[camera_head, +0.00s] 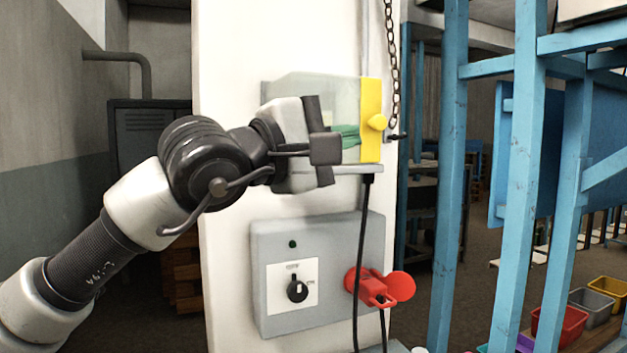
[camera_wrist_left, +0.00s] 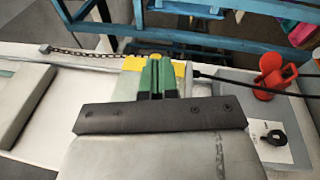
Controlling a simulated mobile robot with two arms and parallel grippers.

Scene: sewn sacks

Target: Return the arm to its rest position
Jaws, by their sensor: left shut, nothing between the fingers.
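My left gripper (camera_head: 352,137) reaches in from the left of the head view, in front of a white post. Its green fingers are shut with nothing between them. They point at a yellow panel (camera_head: 371,119) with a round yellow knob, on the edge of a clear-covered box (camera_head: 312,90). In the left wrist view the shut green fingers (camera_wrist_left: 157,76) lie over the yellow panel (camera_wrist_left: 180,70); I cannot tell whether they touch it. My right gripper is not in view.
Below is a grey switch box (camera_head: 265,240) with a black rotary knob (camera_head: 297,290) and a red plug-like fitting (camera_head: 378,286). A chain (camera_head: 390,60) and black cable (camera_head: 362,230) hang nearby. Blue racks (camera_head: 520,170) stand right, with coloured bins (camera_head: 560,325) low down.

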